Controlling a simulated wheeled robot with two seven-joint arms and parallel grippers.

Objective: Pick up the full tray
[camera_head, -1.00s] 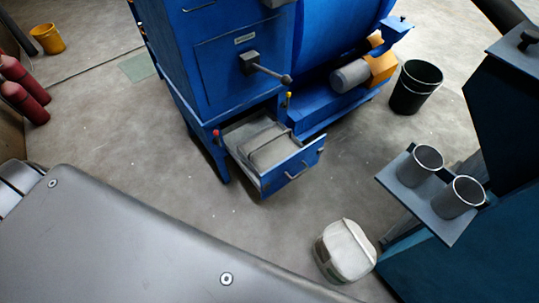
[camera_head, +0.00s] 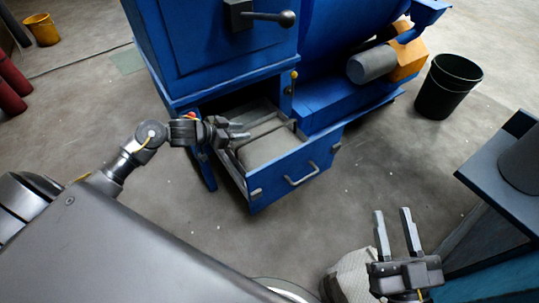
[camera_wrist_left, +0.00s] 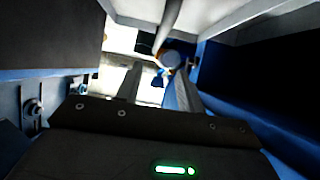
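The tray (camera_head: 268,147), full of grey material, sits inside the pulled-out blue drawer of the machine. A thin bar handle (camera_head: 262,132) runs across its top. My left gripper (camera_head: 243,130) is open over the tray's left side, close to the handle. In the left wrist view its two fingers (camera_wrist_left: 158,88) stand apart, with a pale bar (camera_wrist_left: 171,24) ahead of them; I cannot tell whether they touch it. My right gripper (camera_head: 396,222) is open and empty at the lower right, away from the drawer.
The blue drawer front (camera_head: 298,172) with its pull handle juts out over the floor. A pale container (camera_head: 348,278) stands partly hidden behind my right gripper. A blue-grey shelf with a cup (camera_head: 522,162) is at the right. A black bucket (camera_head: 446,88) stands at the back right.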

